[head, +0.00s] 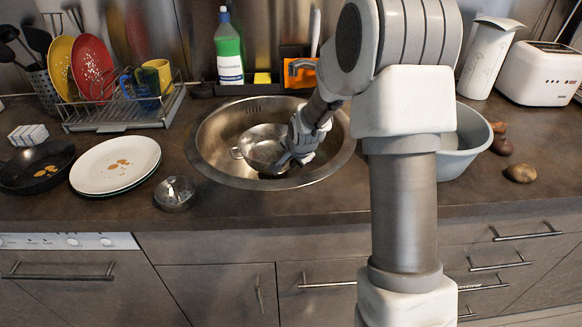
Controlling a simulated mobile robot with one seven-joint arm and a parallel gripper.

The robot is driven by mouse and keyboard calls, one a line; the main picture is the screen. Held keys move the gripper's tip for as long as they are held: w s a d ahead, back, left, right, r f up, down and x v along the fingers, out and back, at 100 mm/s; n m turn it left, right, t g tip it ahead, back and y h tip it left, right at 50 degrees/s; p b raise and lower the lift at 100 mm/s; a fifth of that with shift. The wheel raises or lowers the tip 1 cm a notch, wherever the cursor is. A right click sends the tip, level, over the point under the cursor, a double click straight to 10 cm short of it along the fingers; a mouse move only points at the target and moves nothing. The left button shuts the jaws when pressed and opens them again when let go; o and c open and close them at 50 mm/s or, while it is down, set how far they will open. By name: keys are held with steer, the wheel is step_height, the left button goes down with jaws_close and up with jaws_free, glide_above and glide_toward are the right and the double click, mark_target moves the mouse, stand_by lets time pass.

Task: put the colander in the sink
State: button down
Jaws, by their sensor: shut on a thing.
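The metal colander (262,147) shows within the outline of the round steel sink (222,122). It looks like a silvery bowl with a small loop handle on its left side. My gripper (288,158) is at the colander's right side and is shut on it. The fingertips are small and partly hidden by the gripper body. I cannot tell whether the colander touches the sink bottom or hangs above it. My arm covers the right part of the sink and the tap area.
A small metal strainer-like piece (175,193) lies on the counter left of the sink, near stacked plates (115,165) and a black pan (37,167). A dish rack (120,112) stands behind. A grey-blue tub (465,145) stands right of the sink, with potatoes (521,173) beside it.

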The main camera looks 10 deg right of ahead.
steer(key=shift+f, duration=0.5)
steer(key=shift+f, duration=0.2)
steer(key=c, duration=0.8)
jaws_free()
steer(key=shift+c, duration=0.2)
